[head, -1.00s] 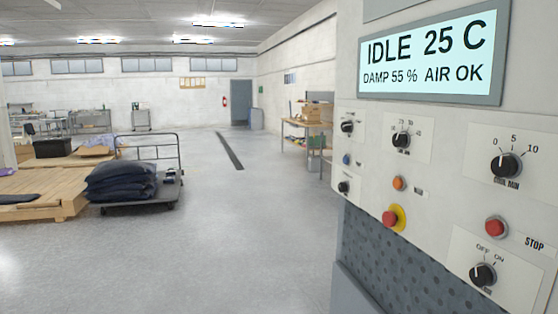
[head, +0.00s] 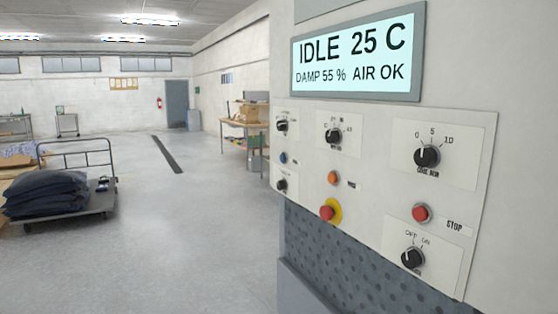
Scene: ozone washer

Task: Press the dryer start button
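The machine's control panel (head: 375,165) is at the right in the head view, seen at an angle. A screen (head: 358,52) above it reads IDLE 25 C, DAMP 55 %, AIR OK. The panel has a small blue button (head: 283,158), an orange button (head: 333,178), a red mushroom button (head: 328,212) on a yellow ring and a red button (head: 421,213) labelled STOP. The label beside the orange button is too small to read, and I cannot make out a start label. Neither of my grippers is in view.
Several black knobs share the panel, including a 0-5-10 dial (head: 427,156) and an OFF/ON switch (head: 412,258) pointing near OFF. A cart (head: 100,204) with dark sacks stands at left, a workbench (head: 245,125) behind the panel. The floor between is clear.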

